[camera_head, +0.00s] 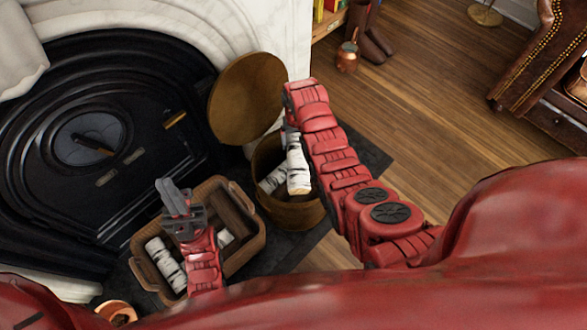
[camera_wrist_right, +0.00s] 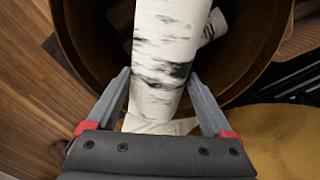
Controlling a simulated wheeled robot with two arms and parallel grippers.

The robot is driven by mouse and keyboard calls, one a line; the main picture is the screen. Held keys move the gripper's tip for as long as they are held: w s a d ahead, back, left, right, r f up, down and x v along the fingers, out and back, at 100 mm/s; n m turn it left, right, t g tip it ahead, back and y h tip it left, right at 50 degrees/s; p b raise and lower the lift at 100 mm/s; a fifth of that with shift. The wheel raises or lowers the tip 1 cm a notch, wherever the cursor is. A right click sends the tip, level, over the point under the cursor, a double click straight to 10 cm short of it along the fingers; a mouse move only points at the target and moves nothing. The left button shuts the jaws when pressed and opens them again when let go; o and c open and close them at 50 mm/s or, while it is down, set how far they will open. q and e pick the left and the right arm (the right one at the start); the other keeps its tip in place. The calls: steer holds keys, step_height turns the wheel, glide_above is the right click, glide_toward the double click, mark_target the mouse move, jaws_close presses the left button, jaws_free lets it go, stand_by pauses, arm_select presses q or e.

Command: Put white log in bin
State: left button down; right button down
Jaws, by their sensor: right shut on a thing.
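The round wooden bin (camera_head: 290,213) stands open right of the basket, and its inside also shows in the right wrist view (camera_wrist_right: 248,65). My right gripper (camera_wrist_right: 160,80) is shut on a white birch log (camera_wrist_right: 163,50). In the head view this log (camera_head: 298,172) points down into the bin's mouth. Another white log (camera_head: 272,181) lies inside the bin. My left gripper (camera_head: 172,196) is above the brown basket (camera_head: 255,243), with no log visible in it; its finger gap is unclear.
The basket holds a white log (camera_head: 165,264) at its left and another partly hidden one (camera_head: 225,238). The round lid (camera_head: 247,98) stands tilted behind the bin. The black fireplace (camera_head: 60,190) is at left. A copper pot (camera_head: 347,57) stands at the back.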

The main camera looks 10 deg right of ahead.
steer(key=shift+w+a+f+b, duration=0.1)
steer(key=shift+w+f+b, duration=0.2)
steer(key=shift+f, duration=1)
step_height(320, 180, down, 6)
steer(key=b, duration=0.2)
steer(key=shift+r+b, duration=0.2)
steer(key=shift+b, duration=0.1)
steer(key=shift+w+f, duration=0.1)
steer(key=shift+f, duration=0.2)
steer(key=shift+f+b, duration=0.5)
steer(key=shift+f, duration=0.1)
steer(key=shift+f+b, duration=1)
steer(key=shift+f, duration=0.35)
